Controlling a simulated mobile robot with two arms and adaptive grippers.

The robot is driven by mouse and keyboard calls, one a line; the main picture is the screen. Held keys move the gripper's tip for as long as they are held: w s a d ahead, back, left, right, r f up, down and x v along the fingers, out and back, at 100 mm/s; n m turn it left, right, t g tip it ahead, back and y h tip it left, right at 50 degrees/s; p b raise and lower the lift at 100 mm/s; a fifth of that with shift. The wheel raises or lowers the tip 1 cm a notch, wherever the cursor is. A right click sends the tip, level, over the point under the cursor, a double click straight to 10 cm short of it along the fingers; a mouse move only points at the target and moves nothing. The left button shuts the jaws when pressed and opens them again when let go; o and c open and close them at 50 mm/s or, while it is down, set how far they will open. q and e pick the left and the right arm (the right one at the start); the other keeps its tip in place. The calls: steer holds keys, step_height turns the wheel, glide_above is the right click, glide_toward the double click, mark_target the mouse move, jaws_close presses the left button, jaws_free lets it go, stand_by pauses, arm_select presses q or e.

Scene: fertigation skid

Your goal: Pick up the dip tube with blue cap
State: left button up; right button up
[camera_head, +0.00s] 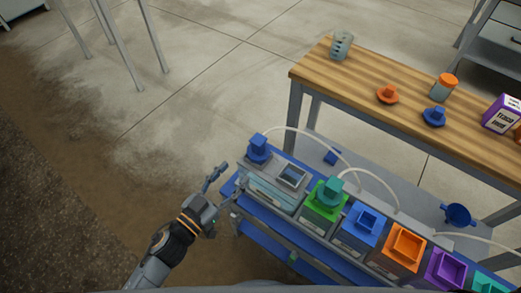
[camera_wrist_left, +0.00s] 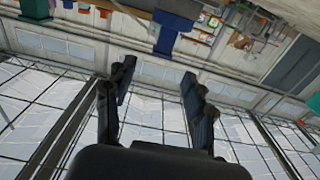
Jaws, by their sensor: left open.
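A blue cap (camera_head: 259,147) with a pale hose stands at the near left end of the skid, in the head view. It looks like the dip tube's cap; any tube below it is hidden. My left gripper (camera_head: 229,175) is open and empty, just left of and below this cap, apart from it. In the left wrist view, the two dark fingers (camera_wrist_left: 158,75) are spread with nothing between them. A blue shape (camera_wrist_left: 174,30) hangs at the top there; I cannot tell what it is. My right gripper is not in view.
The skid carries a green container (camera_head: 325,205) with a teal cap, and open blue (camera_head: 362,222), orange (camera_head: 403,250) and purple (camera_head: 444,268) ones. A wooden table (camera_head: 355,82) behind holds orange (camera_head: 387,94) and blue (camera_head: 434,117) caps.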

mark_target(255, 147)
arm_select(q)
steer(key=x, duration=0.7)
steer(key=shift+w, duration=0.2)
steer(key=shift+w+d, duration=0.25)
steer(key=shift+w, duration=0.15)
steer(key=x, duration=0.4)
steer(key=shift+w+f, duration=0.2)
steer(key=shift+w, duration=0.25)
jaws_close()
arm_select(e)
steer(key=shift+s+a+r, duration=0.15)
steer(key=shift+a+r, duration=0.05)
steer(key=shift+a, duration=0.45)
